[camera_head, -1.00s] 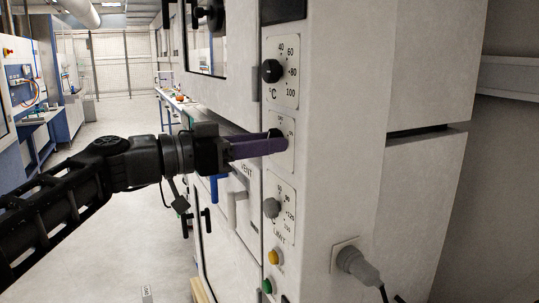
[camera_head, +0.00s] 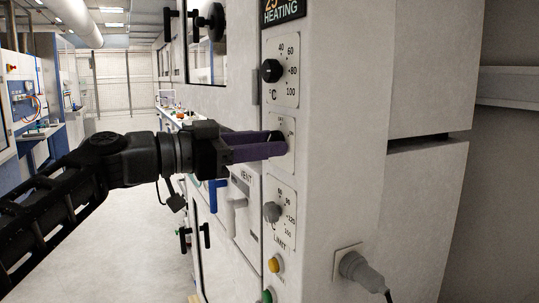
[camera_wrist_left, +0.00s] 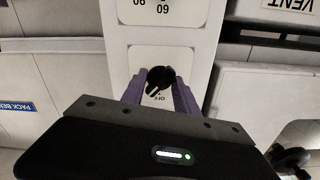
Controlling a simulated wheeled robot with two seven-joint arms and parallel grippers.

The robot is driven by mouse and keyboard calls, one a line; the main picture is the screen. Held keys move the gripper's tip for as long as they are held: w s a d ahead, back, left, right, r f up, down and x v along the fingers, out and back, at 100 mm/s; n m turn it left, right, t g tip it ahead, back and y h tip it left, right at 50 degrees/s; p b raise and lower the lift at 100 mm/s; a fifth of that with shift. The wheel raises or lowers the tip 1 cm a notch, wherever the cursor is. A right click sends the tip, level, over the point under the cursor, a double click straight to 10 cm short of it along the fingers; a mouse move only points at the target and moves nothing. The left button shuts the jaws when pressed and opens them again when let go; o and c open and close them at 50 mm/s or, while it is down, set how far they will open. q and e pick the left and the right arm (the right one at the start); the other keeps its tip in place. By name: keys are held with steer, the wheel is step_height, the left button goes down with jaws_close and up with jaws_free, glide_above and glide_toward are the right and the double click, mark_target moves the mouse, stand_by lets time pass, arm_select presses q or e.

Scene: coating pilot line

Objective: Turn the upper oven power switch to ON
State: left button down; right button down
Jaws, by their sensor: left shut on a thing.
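The upper oven power switch is a small black round knob (camera_wrist_left: 160,78) on a white plate in the left wrist view, with an OFF label beside it. The plate (camera_head: 279,132) also shows in the head view, between two dials, with the knob mostly hidden by my fingers. My left gripper (camera_head: 278,142) has its purple fingers at the panel, closed on the switch knob. In the left wrist view one finger lies on each side of the knob. My right gripper is not in view.
Above the switch is a black temperature dial (camera_head: 271,70); below it is a grey limit dial (camera_head: 271,212). Yellow (camera_head: 274,265) and green (camera_head: 267,296) buttons sit lower. A grey plug (camera_head: 358,270) sticks out from the oven's side. Open floor lies at the left.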

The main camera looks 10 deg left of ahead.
arm_select(q)
steer(key=shift+f+m+b, duration=0.15)
steer(key=shift+m+b, duration=1.55)
steer(key=shift+b, duration=0.15)
steer(key=c, duration=0.9)
jaws_free()
steer(key=shift+o, duration=0.2)
steer(key=shift+a, duration=0.15)
steer(key=b+v, duration=0.2)
steer(key=v, duration=0.3)
steer(key=shift+s+a+b, duration=0.25)
steer(key=shift+a+b, duration=0.05)
